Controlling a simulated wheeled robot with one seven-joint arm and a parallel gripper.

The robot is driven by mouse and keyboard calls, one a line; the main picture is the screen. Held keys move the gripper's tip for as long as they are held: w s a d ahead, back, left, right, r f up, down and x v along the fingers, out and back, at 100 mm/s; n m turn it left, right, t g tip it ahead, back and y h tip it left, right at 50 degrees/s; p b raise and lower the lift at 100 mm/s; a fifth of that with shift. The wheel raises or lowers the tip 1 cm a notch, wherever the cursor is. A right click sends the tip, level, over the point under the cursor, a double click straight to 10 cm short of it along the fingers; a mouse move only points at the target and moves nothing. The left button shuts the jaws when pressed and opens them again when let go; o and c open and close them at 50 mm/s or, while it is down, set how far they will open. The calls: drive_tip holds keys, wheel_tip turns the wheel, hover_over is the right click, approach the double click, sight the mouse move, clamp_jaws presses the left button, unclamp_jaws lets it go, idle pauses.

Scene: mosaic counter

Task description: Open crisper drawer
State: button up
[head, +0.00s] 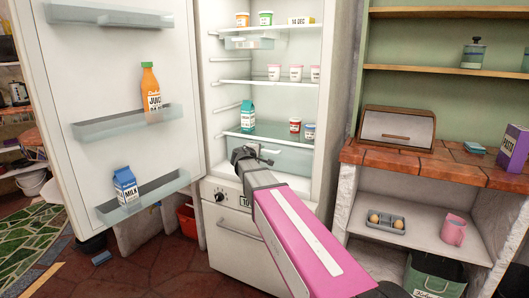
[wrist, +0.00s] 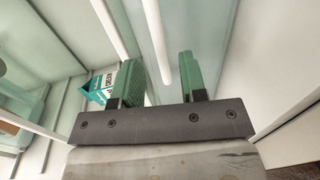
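The fridge (head: 264,105) stands with its door (head: 118,50) wide open to the left. The crisper drawer (head: 296,163) is the translucent bin at the bottom of the fridge compartment, below the lowest glass shelf, and looks shut. My gripper (head: 252,153) is in front of its upper left part and hides some of it. In the wrist view my gripper (wrist: 160,76) is open, its two green-padded fingers apart. A white bar (wrist: 155,40) and a glassy panel show beyond and between them; I cannot tell whether they touch the fingers.
A teal carton (head: 247,117) and several cups (head: 295,126) stand on shelves above the drawer. The carton also shows in the wrist view (wrist: 98,84). Door racks hold juice (head: 151,90) and milk (head: 125,187). A tiled counter with a bread box (head: 397,130) is at right.

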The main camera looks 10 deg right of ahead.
sight(264, 150)
drive_tip(key=shift+x, duration=2.6)
drive_tip(key=shift+s, duration=0.1)
clamp_jaws()
